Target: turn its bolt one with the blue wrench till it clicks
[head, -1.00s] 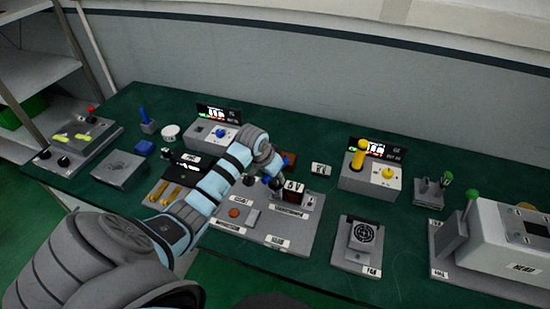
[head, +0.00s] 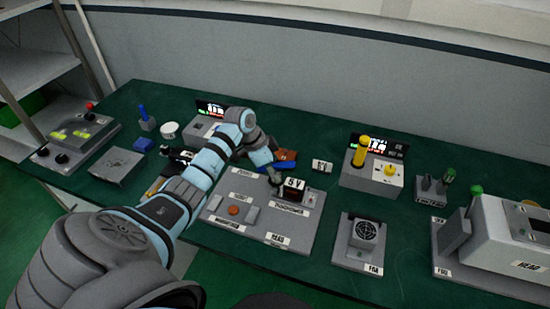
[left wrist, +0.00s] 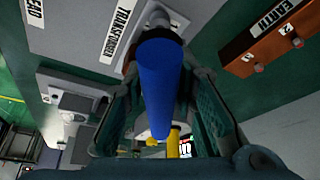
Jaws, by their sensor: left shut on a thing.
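My left gripper (head: 268,172) is over the back of the grey board, beside the black 5 V block (head: 292,187). My right gripper is out of view.
A brown block (head: 286,155) labelled EARTH in the wrist view lies behind the gripper, with a blue piece (head: 286,165) by it. A box with a tall yellow handle (head: 361,151) stands right. A blue tool (head: 142,112) stands in a holder at left.

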